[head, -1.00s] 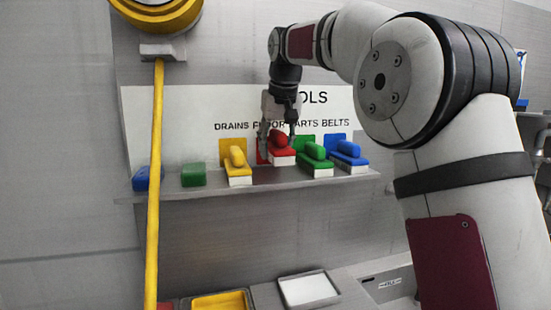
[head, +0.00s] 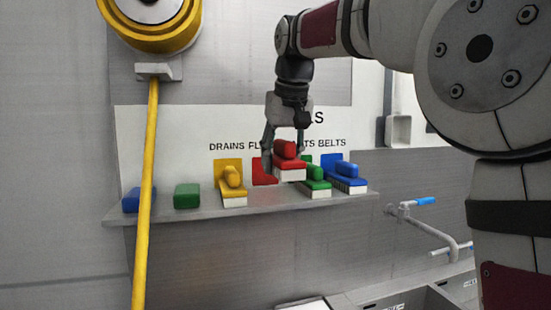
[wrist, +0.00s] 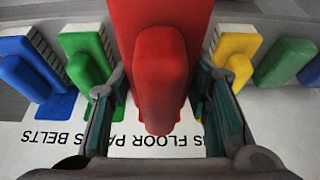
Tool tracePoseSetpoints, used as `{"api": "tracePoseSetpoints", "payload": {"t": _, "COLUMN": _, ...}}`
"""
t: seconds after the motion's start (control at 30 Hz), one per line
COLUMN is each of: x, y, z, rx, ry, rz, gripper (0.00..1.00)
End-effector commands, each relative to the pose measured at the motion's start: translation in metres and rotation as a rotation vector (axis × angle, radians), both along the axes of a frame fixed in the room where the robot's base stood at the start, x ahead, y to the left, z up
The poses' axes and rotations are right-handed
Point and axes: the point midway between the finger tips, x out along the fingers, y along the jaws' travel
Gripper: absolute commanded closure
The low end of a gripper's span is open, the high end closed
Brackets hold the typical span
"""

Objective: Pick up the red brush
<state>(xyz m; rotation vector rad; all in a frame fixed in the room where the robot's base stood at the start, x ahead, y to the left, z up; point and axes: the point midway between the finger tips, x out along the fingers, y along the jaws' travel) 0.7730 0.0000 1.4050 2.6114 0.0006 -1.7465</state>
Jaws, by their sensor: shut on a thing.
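The red brush (head: 289,160) has a red handle and pale bristles. My gripper (head: 284,146) is shut on it and holds it slightly above the shelf in the head view. In the wrist view the red brush (wrist: 158,70) fills the middle, between the two fingers of my gripper (wrist: 158,105). A flat red holder (head: 264,171) shows behind and to the left of the brush on the shelf. The brush's far underside is hidden in the wrist view.
The grey shelf (head: 160,214) also bears a yellow brush (head: 232,183), a green brush (head: 314,176) and a blue brush (head: 346,174). A green block (head: 187,195) and a blue block (head: 131,200) stand left. A yellow pole (head: 147,200) crosses the shelf's left end. A tap (head: 425,201) is at right.

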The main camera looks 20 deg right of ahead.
Motion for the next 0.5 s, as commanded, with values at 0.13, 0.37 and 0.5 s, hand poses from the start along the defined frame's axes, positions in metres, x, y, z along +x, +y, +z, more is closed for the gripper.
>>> {"api": "tracePoseSetpoints", "payload": {"t": 0.13, "x": -0.037, "y": 0.000, "z": 0.000, "rx": -0.001, "ry": -0.004, "rz": -0.001, "gripper": 0.88}}
{"api": "tracePoseSetpoints", "payload": {"t": 0.37, "x": -0.086, "y": 0.000, "z": 0.000, "rx": -0.001, "ry": -0.003, "rz": 0.000, "gripper": 0.88}}
{"api": "tracePoseSetpoints", "payload": {"t": 0.5, "x": -0.105, "y": 0.000, "z": 0.000, "rx": 0.000, "ry": -0.003, "rz": 0.000, "gripper": 0.88}}
